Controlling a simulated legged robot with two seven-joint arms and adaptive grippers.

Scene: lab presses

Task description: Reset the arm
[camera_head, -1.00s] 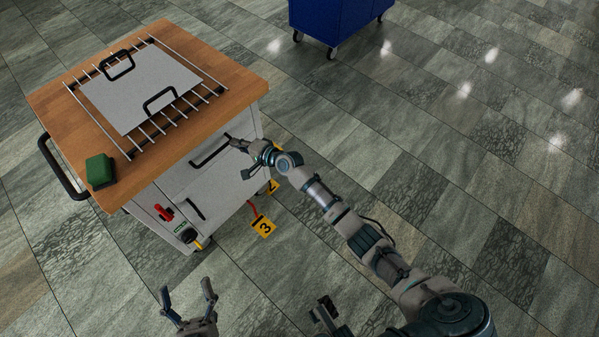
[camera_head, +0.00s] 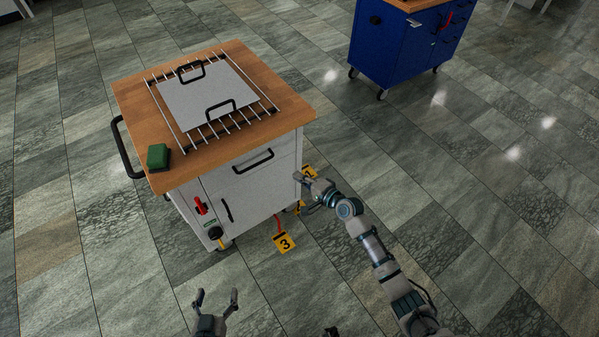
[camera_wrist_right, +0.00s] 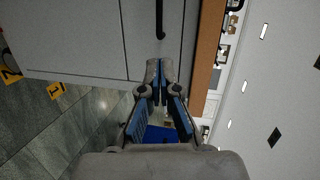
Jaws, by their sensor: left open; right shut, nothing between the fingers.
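My right arm reaches in from the lower right in the head view. Its gripper (camera_head: 306,184) is beside the front right edge of the white cabinet (camera_head: 262,190). In the right wrist view the right gripper (camera_wrist_right: 160,66) is shut with nothing between its fingers, and the cabinet's white front (camera_wrist_right: 75,40) lies beyond the fingertips. My left gripper (camera_head: 217,297) is low in the head view, open and empty, with its fingers pointing up, apart from the cabinet.
The cabinet has a wooden top (camera_head: 285,110) with a wire rack, a white plate (camera_head: 207,92) and a green block (camera_head: 158,157). A black drawer handle (camera_head: 253,161) is on its front. Yellow number markers (camera_head: 284,243) stand by its base. A blue cabinet (camera_head: 395,50) stands behind right. Floor on the right is open.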

